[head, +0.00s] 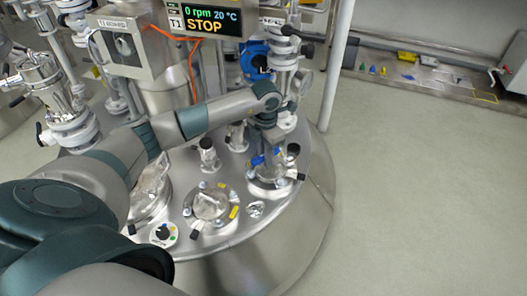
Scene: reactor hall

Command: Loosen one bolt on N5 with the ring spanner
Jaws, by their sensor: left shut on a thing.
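My left arm reaches in from the left, and its gripper (270,148) points down over a flanged nozzle (268,176) at the right of the steel vessel lid. It is shut on a small blue thing, apparently the ring spanner (257,160), close above the flange. The gripper hides much of the spanner, and I cannot tell whether its ring sits around a bolt. The flange has dark handles or clamps at its edge. No N5 label is readable. My right gripper is not in view.
A second round cover (209,204) with bolts and a yellow tag (234,212) lies left of the nozzle. Pipes and a blue valve body (254,62) stand behind. A display (205,20) reads STOP. A white post (338,60) rises at right. The floor (420,190) beyond is clear.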

